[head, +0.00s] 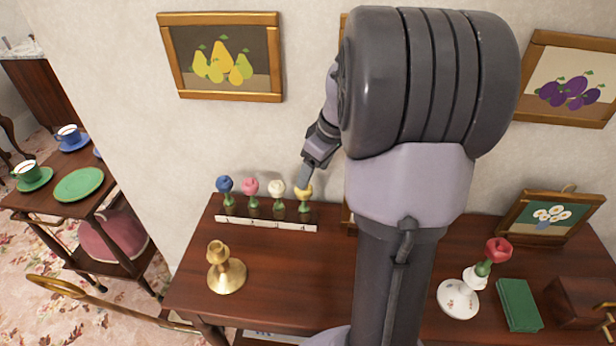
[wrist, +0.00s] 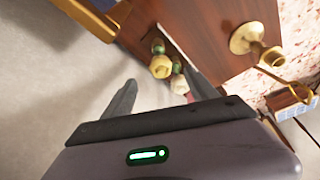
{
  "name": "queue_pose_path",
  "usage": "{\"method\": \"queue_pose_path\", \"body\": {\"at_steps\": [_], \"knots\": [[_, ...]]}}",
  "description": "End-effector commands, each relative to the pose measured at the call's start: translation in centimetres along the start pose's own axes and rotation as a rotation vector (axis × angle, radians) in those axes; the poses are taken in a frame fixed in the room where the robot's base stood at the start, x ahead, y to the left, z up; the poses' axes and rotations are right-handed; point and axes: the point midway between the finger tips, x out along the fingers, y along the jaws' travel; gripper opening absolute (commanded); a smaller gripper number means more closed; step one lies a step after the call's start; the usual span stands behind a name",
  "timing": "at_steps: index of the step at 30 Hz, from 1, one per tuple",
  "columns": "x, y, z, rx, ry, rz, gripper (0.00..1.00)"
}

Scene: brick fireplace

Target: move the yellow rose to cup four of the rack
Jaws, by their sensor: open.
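The yellow rose (head: 304,193) stands upright in the rightmost place of the rack (head: 266,223), a dark wood block with a pale front strip. The marks on the strip are too small to read. A blue rose (head: 225,184), a pink rose (head: 250,187) and a white rose (head: 276,188) stand in the places to its left. My gripper (head: 304,181) is at the top of the yellow rose, partly covering it. In the wrist view my gripper (wrist: 160,76) is open, and the yellow rose (wrist: 160,66) shows between its fingertips, not gripped.
A brass candlestick (head: 226,270) stands in front of the rack. The wall is close behind the rack.

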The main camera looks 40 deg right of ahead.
Motion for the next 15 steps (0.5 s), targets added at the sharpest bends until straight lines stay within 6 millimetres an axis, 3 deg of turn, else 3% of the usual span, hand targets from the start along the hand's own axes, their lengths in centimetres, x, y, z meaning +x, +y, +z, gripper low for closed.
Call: {"method": "queue_pose_path", "body": {"at_steps": [1, 6, 10, 15], "knots": [[-2.6, 0.1, -0.3, 0.001, 0.002, 0.004, 0.67], [-7.3, 0.0, -0.2, 0.001, 0.001, 0.002, 0.67], [-9.2, 0.0, -0.1, 0.0, 0.0, 0.0, 0.67], [-9.9, 0.0, 0.0, 0.0, 0.0, 0.0, 0.67]]}}
